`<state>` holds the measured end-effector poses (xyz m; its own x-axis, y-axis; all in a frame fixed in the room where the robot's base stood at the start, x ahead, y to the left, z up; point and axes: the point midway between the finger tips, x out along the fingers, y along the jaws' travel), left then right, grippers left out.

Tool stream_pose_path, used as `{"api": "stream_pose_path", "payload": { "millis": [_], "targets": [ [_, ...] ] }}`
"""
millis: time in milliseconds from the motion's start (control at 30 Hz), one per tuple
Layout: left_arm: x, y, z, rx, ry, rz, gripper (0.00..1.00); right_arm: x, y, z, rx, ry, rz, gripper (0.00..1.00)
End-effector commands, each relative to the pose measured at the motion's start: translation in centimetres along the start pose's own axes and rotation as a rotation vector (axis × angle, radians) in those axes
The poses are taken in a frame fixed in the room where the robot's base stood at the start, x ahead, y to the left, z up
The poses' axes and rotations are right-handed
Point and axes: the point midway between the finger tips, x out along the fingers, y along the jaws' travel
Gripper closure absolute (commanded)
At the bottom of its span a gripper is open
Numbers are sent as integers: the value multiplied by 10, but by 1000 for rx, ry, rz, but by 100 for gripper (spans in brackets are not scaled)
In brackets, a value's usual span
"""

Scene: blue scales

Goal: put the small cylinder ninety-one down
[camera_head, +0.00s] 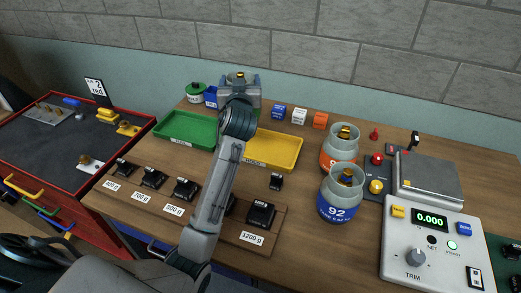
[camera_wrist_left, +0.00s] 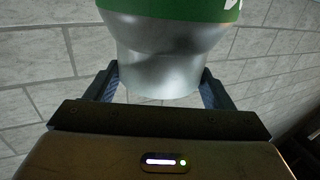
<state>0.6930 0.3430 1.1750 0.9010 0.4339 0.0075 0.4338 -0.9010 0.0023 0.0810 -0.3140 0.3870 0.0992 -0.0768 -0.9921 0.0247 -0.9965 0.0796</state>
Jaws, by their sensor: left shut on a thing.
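My left gripper (camera_head: 240,88) is at the far side of the table, behind the yellow tray, and is shut on a small grey cylinder. In the left wrist view the cylinder (camera_wrist_left: 165,52) sits between the two fingers (camera_wrist_left: 161,90), with a green band at the picture's top edge; its number is cut off. In the head view the gripper hides most of it; its top (camera_head: 240,76) shows above the wrist. Whether it touches anything below is hidden. My right gripper is out of view.
A cylinder marked 92 (camera_head: 338,203) and an orange-banded cylinder (camera_head: 340,150) stand beside the scale (camera_head: 428,178), which reads 0.000. A green tray (camera_head: 186,131) and yellow tray (camera_head: 273,150) lie mid-table. Small cubes (camera_head: 299,116) stand right of the gripper, black weights (camera_head: 184,188) in front.

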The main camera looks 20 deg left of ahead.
Motion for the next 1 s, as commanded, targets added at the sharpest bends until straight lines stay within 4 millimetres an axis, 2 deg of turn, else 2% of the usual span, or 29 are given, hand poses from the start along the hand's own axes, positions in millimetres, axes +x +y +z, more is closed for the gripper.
{"api": "stream_pose_path", "payload": {
  "millis": [33, 167, 500, 667, 900, 1000],
  "targets": [
    [0, 0, 6, -1, 6, 1, 96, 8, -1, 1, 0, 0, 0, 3],
    [0, 0, 12, 0, 5, 0, 96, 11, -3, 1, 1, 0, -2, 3],
    [-1, 0, 62, 2, 2, 1, 96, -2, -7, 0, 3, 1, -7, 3],
    [0, 0, 74, 1, 4, 0, 96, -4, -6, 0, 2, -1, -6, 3],
    [-1, 0, 103, 1, 2, 0, 96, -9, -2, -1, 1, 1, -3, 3],
    [-1, 0, 108, -1, 5, 2, 96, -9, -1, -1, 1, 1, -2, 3]
  ]
}}
